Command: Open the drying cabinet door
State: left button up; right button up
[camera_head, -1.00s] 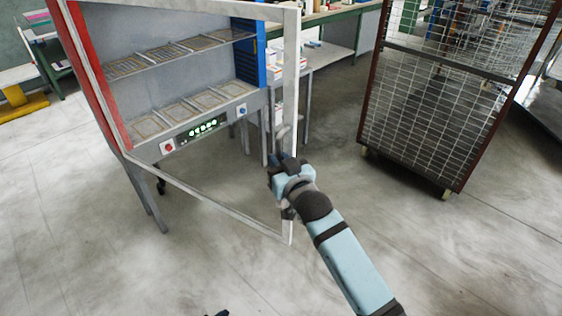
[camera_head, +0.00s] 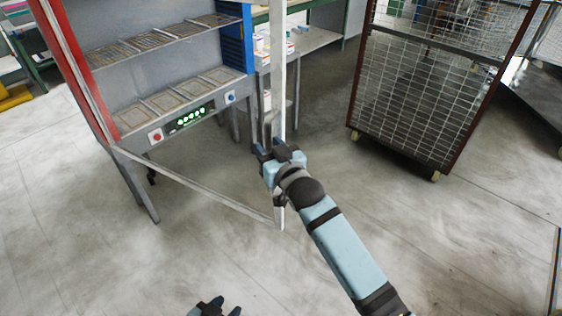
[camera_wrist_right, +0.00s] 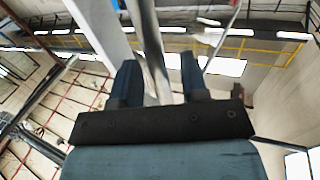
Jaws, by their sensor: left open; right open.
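The drying cabinet (camera_head: 190,60) stands at the upper left, its shelves of flat frames exposed. Its door, a pale frame (camera_head: 200,188) hinged by the red left post (camera_head: 68,60), is swung out toward me. The door's free edge (camera_head: 278,80) stands upright, with a vertical metal handle (camera_head: 268,128) on it. My right gripper (camera_head: 272,150) is at this handle, jaws open. In the right wrist view the handle bar (camera_wrist_right: 148,40) passes between the two fingers (camera_wrist_right: 155,78), with a gap on each side. My left gripper (camera_head: 215,307) is low at the bottom edge, open and away from the door.
A wire-mesh rack on casters (camera_head: 425,85) stands to the right. A grey side table (camera_head: 310,42) with small boxes is behind the door edge. The control panel (camera_head: 190,118) sits under the cabinet shelves. The floor (camera_head: 190,250) in front is clear.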

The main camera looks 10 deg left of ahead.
jog(key=b+v, duration=0.2)
jog(key=v, duration=1.1)
